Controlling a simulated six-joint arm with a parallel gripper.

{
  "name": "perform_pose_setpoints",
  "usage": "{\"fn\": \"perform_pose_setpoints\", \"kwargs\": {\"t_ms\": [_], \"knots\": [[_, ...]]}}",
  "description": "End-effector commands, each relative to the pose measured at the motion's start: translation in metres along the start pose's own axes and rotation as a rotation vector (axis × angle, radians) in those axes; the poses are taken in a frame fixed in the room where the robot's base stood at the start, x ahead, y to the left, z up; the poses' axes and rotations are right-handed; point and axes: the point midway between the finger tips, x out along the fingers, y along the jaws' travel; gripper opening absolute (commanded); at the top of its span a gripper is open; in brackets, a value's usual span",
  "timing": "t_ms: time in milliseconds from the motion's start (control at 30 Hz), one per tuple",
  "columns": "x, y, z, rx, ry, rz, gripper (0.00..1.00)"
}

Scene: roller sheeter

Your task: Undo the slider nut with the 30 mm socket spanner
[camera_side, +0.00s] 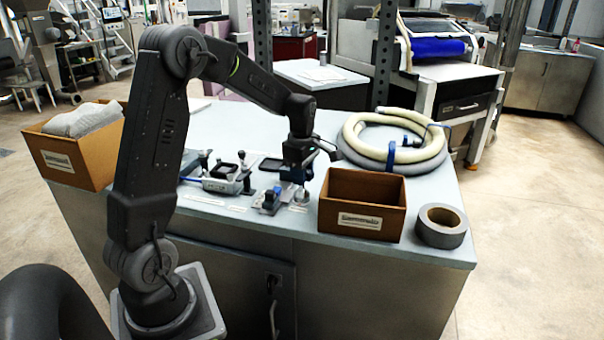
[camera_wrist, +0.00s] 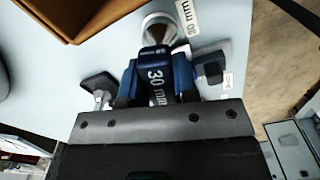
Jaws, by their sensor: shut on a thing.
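My gripper (camera_side: 297,176) is over the right part of the bench fixtures in the side view. In the wrist view my gripper (camera_wrist: 155,88) is shut on the 30 mm socket spanner (camera_wrist: 155,74), a dark blue piece marked "30 mm" between its blue fingers. A round metal part (camera_wrist: 160,28) shows just beyond the spanner; I cannot tell whether it is the socket or a stand. A "30 mm" label (camera_wrist: 188,18) lies beside it. A grey fixture with black knobs and a blue handle (camera_side: 222,182) is to the left in the side view. I cannot make out the slider nut.
An open brown box (camera_side: 362,203) stands close right of my gripper, with a roll of grey tape (camera_side: 441,226) beyond it. Coiled hoses (camera_side: 395,140) lie behind. Another box (camera_side: 75,150) with pale cloth is at the left. Small black-topped parts (camera_side: 270,199) stand near my gripper.

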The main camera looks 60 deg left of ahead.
Motion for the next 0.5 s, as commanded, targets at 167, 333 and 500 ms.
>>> {"fn": "perform_pose_setpoints", "kwargs": {"t_ms": [167, 333, 500], "knots": [[-0.0008, 0.0005, 0.0000, -0.186, 0.000, 0.002, 0.00], [-0.0008, 0.0006, 0.0000, -0.241, 0.000, 0.002, 0.00], [-0.0008, 0.0006, 0.0000, -0.243, -0.001, 0.002, 0.00]]}}
